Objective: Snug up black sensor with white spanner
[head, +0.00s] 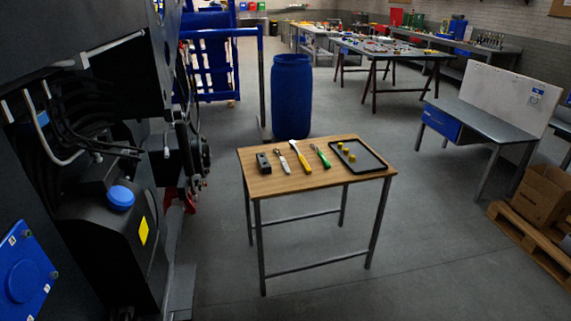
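A white-handled spanner (282,162) lies on the small wooden-topped table (310,183), between a black block (263,162) and a yellow-handled tool (300,158). The dark harvester chassis (110,235) fills the left side, with black hoses and fittings on it. I cannot pick out the black sensor for certain among these dark parts. Neither of my grippers is in view.
A green-handled tool (321,157) and a black tray (372,165) with several yellow pieces share the table. A blue barrel (291,97) stands behind it. A desk (478,125) and a pallet with cardboard boxes (545,195) are at right. Floor around the table is clear.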

